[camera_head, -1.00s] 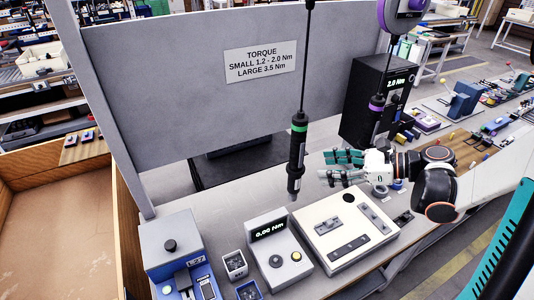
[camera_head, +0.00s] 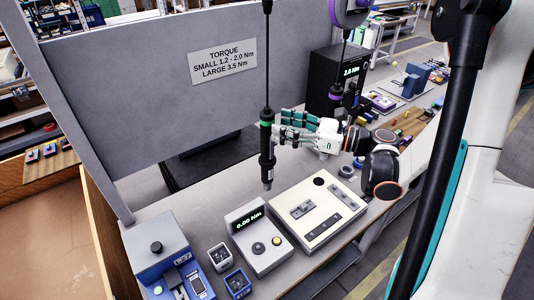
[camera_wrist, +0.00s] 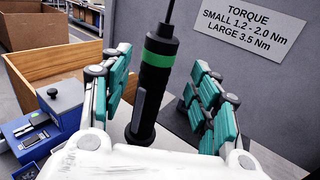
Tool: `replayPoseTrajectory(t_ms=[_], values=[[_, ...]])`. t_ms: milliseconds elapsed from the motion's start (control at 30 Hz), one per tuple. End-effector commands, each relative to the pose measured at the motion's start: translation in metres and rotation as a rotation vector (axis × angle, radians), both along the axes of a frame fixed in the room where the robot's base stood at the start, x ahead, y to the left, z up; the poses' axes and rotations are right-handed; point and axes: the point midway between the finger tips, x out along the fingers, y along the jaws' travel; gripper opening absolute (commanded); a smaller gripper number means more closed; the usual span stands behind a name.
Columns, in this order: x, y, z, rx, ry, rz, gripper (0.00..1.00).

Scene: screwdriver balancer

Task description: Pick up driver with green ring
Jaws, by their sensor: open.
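The black driver with a green ring (camera_head: 267,145) hangs upright from a cable in the head view. It also shows in the wrist view (camera_wrist: 150,95), slightly tilted, between the two teal-padded fingers. My gripper (camera_head: 285,128) is open and level with the driver's upper body, just to its right in the head view. In the wrist view my gripper (camera_wrist: 160,90) has gaps between each finger and the driver. The driver's lower end is hidden by the gripper's palm in that view.
A torque tester (camera_head: 258,240) reading 0.00 Nm and a pale fixture plate (camera_head: 318,212) stand below the driver. A grey panel with a torque sign (camera_head: 223,61) stands behind. A second driver with a purple ring (camera_head: 336,94) hangs to the right.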

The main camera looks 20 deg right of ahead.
Motion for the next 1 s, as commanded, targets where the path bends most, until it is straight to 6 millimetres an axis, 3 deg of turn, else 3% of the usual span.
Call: replayPoseTrajectory(t_ms=[400,733,900,1000], values=[[0.027,0.040,0.003,0.000,0.000,0.002,0.56],[0.031,0.044,0.003,0.000,0.000,0.000,0.56],[0.031,0.044,0.003,0.000,0.000,-0.001,0.17],[0.031,0.044,0.003,0.000,0.000,-0.001,0.00]])
